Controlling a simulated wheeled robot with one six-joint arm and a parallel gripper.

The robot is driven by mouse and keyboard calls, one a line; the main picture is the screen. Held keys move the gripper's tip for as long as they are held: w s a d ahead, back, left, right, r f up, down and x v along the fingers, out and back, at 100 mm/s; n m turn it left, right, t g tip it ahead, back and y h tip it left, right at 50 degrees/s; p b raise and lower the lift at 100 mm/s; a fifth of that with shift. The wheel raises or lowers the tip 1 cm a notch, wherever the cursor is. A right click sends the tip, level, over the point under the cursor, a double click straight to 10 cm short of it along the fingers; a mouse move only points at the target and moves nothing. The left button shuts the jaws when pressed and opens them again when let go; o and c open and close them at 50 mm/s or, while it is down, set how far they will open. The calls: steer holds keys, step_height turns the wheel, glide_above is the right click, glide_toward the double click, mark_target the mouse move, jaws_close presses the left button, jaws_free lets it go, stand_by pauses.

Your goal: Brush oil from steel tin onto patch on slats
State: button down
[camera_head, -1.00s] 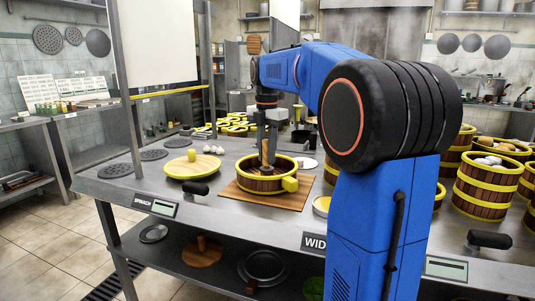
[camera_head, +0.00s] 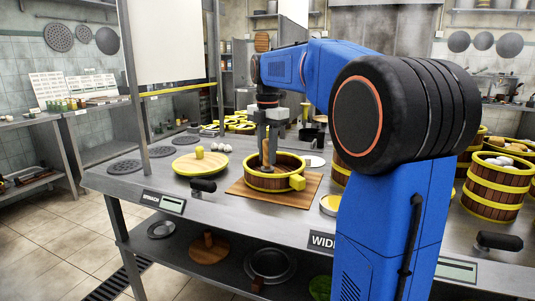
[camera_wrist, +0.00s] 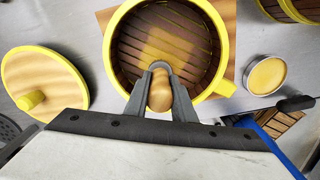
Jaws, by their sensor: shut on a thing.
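My gripper (camera_head: 267,164) reaches down into the open steamer basket (camera_head: 272,182). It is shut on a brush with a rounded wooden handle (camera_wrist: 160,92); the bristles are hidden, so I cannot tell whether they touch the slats. In the wrist view, the basket's yellow rim (camera_wrist: 228,40) surrounds the dark slats (camera_wrist: 130,50). A paler, tan patch (camera_wrist: 168,46) shows on the slats just ahead of the fingertips. The steel tin (camera_wrist: 265,73) of golden oil stands outside the basket, to its right; it also shows in the head view (camera_head: 329,204), partly behind my arm.
The basket sits on a wooden board (camera_head: 312,190). A yellow-rimmed lid (camera_head: 198,165) with a knob lies to its left. Several dark round plates lie at the table's left. A pole (camera_head: 137,95) rises at the left front.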

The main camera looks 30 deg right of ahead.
steer(key=shift+d+r, duration=0.1)
steer(key=shift+d, duration=1.25)
steer(key=shift+w+d, duration=0.1)
steer(key=shift+d, duration=1.3)
steer(key=shift+a, duration=0.15)
steer(key=shift+a, duration=1.25)
steer(key=shift+a, duration=0.15)
